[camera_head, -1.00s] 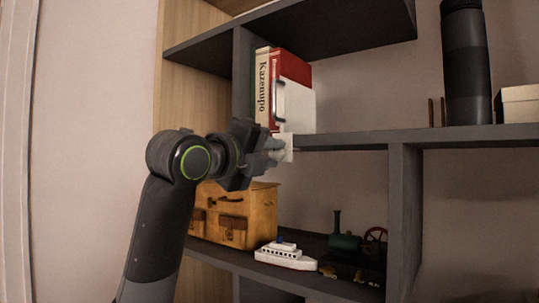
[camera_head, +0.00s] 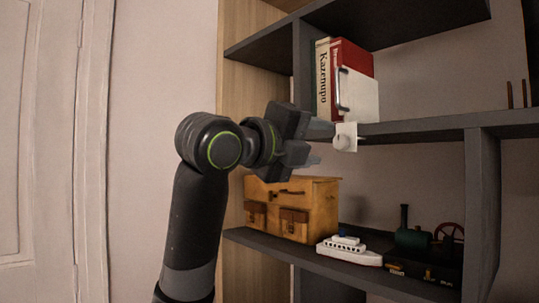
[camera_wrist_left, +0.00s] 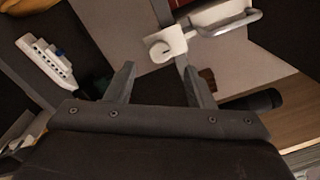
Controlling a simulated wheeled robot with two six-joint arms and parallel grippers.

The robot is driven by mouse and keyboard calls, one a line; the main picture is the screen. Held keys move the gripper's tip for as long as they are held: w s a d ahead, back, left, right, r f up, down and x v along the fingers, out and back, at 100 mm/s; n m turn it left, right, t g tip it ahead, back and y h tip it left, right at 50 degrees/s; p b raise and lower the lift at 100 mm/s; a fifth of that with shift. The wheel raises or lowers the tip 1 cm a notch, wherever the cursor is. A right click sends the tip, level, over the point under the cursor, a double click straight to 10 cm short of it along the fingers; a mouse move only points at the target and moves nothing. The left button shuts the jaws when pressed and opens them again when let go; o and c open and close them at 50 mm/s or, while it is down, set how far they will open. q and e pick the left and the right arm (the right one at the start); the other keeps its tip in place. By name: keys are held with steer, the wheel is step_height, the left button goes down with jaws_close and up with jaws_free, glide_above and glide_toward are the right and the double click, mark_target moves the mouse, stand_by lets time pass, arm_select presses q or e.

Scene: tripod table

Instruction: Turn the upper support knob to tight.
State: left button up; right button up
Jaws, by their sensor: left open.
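A small white knob (camera_head: 342,142) sits on a white square plate (camera_head: 351,130) at the front edge of the middle shelf, below the books. In the left wrist view the white knob (camera_wrist_left: 161,51) shows just beyond the fingertips, between their lines. A white bracket with a metal handle (camera_wrist_left: 232,24) is beside it. My left gripper (camera_head: 325,146) is open, its two fingers apart and pointing right at the knob, with nothing visible between them. It also shows in the left wrist view (camera_wrist_left: 156,66). Whether a finger touches the knob I cannot tell. My right gripper is not in view.
Red and white binders (camera_head: 349,85) stand on the dark shelf (camera_head: 425,127) above the knob. Below are a yellow case (camera_head: 310,205), a toy ship (camera_head: 348,251) and a toy steam engine (camera_head: 415,240). A pale door (camera_head: 40,150) is at the left.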

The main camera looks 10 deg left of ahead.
arm_select(q)
steer(key=b+v, duration=0.3)
steer(key=v, duration=0.8)
steer(key=shift+s+a, duration=0.2)
steer(key=shift+s, duration=0.05)
